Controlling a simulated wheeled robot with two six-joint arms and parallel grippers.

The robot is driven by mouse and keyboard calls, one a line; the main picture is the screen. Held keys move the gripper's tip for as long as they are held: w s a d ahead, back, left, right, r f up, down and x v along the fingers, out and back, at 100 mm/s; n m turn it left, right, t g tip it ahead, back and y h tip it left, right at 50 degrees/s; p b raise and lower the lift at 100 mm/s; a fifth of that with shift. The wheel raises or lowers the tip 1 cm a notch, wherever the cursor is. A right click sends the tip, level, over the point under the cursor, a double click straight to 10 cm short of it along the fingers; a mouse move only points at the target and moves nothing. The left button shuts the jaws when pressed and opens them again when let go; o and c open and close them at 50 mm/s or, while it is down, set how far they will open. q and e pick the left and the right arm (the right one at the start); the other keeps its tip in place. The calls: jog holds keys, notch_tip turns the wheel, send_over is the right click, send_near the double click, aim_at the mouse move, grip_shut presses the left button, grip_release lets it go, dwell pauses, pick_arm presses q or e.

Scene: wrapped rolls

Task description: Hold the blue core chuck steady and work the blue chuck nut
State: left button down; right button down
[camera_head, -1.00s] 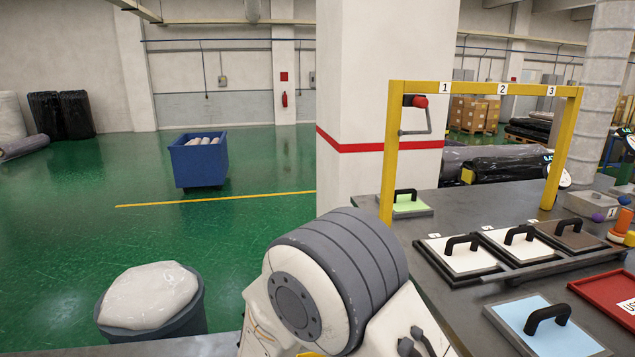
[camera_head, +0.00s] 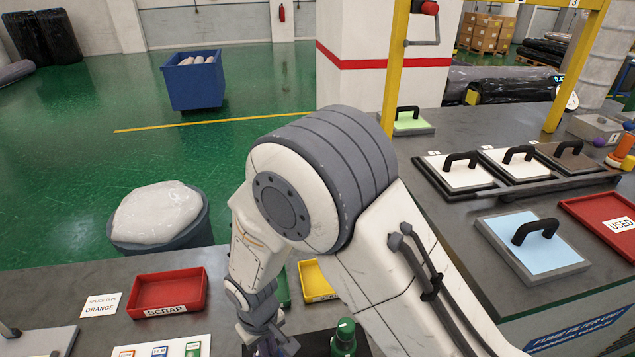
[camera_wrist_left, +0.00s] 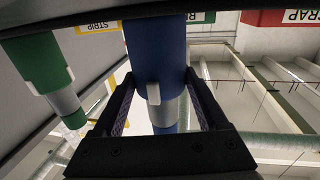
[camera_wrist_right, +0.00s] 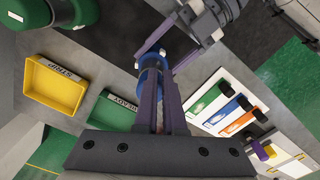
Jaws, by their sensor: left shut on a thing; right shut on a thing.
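The blue core chuck (camera_wrist_left: 155,45) runs down the left wrist view as a blue cylinder with a silver lower part and a small pale tab. My left gripper (camera_wrist_left: 160,82) has its fingers on either side of it and is shut on it. In the right wrist view my right gripper (camera_wrist_right: 153,78) is shut on a blue part, seemingly the blue chuck nut (camera_wrist_right: 150,88). The other gripper's fingers are close by at its top. The exact contact is partly hidden by the fingers.
A green chuck (camera_wrist_left: 38,65) stands beside the blue one. A red scrap tray (camera_head: 168,293), a yellow strip tray (camera_wrist_right: 53,85) and a green tray (camera_wrist_right: 112,110) lie nearby. A blue-topped plate with a handle (camera_head: 533,244) is on the right bench.

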jog(key=shift+a, duration=0.25)
notch_tip(320, 180, up, 6)
jog(key=shift+s+d, duration=0.25)
jog(key=shift+s, duration=0.1)
dwell(0.6)
notch_tip(320, 180, down, 6)
jog(key=w+d, duration=0.1)
jog(key=d, duration=0.1)
jog(key=shift+w, duration=0.35)
dwell(0.4)
jog(key=shift+w+a, duration=0.2)
jog(key=shift+a, duration=0.15)
dwell(0.7)
